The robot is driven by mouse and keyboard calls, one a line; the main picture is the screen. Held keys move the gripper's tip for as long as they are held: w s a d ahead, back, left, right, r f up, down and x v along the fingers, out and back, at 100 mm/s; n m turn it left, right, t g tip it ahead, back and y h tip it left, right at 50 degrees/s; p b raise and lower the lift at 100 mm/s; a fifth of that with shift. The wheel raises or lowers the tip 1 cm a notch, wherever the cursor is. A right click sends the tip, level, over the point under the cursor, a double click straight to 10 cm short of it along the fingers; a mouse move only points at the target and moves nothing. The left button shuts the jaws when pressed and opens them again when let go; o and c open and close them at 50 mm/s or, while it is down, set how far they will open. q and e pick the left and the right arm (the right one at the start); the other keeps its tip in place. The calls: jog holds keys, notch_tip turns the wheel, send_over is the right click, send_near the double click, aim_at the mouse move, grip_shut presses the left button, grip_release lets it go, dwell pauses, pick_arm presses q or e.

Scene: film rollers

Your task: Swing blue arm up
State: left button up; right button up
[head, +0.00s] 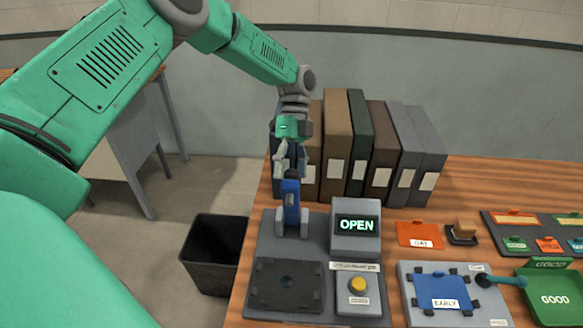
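The blue arm (291,203) stands about upright on a grey hinge mount at the back of the grey machine base (258,255). My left gripper (291,172) points down at the blue arm's top end, with its fingers at or just above it. The fingers are small and partly overlap the arm, so I cannot tell whether they grip it. In front of the arm lies a flat dark plate (285,300) with a round hole. The display (356,225) beside it reads OPEN. My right gripper is not in view.
Several binders (337,140) stand close behind the gripper. A yellow button (357,285) is right of the dark plate. Farther right are an orange card (418,230), a blue EARLY card (440,287) and a green GOOD tray (553,300). A black bin (212,265) stands left of the desk.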

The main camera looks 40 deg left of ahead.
pick_arm(q)
jog(key=shift+w+f, duration=0.15)
jog(key=shift+w, duration=0.15)
jog(key=shift+s+a+r, duration=0.2)
jog(key=shift+a, duration=0.05)
jog(key=shift+d+r, duration=0.2)
jog(key=shift+d, duration=0.05)
jog(key=a+v, duration=0.1)
jog(key=v, duration=1.1)
jog(key=shift+f, duration=0.2)
jog(key=shift+d, duration=0.2)
